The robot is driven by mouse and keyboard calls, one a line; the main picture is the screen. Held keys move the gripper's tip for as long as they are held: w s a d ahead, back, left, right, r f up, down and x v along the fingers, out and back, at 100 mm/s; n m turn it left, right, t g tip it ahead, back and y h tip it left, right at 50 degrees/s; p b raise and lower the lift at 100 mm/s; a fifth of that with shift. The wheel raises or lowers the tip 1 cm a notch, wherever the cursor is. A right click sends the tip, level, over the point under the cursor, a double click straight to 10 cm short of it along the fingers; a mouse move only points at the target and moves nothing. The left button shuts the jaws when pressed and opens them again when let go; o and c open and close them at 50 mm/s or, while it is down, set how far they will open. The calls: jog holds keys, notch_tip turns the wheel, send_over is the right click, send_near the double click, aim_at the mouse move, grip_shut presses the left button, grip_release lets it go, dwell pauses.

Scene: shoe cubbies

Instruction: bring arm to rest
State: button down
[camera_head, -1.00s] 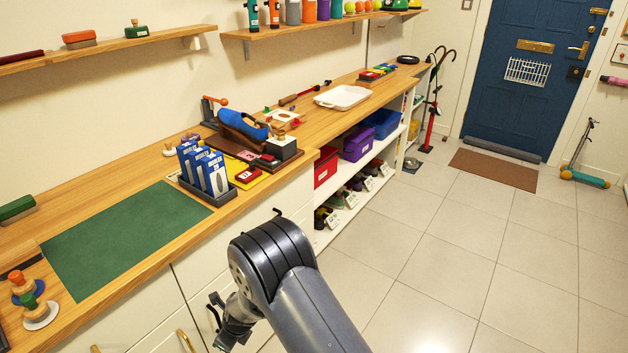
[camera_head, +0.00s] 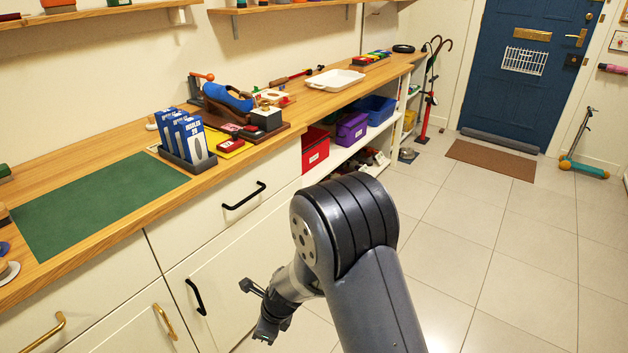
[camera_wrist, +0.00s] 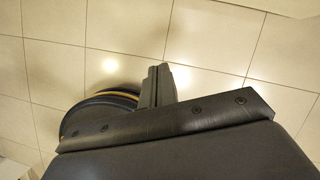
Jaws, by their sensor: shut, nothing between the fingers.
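My gripper (camera_head: 258,310) is at the lower middle of the head view, in front of the white cabinet doors and below the counter top. My arm is bent, with its big dark joint to the right of the gripper. In the wrist view my gripper (camera_wrist: 158,85) shows its fingers together over the tiled floor, with nothing between them. It touches nothing that I can see.
The wooden counter (camera_head: 110,145) runs along the wall, with a green mat (camera_head: 95,205) and boxes in a dark tray (camera_head: 190,162). Cabinet handles (camera_head: 243,196) stick out near my arm. Cubbies hold red (camera_head: 315,150) and purple bins. The tiled floor (camera_head: 455,240) at right is clear.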

jog(key=w+d+n+g+b, duration=0.2)
jog(key=d+n+b, duration=0.3)
jog(key=d, duration=2.1)
jog(key=shift+w+b, duration=0.15)
jog(key=shift+b, duration=1.1)
jog(key=shift+d, duration=0.2)
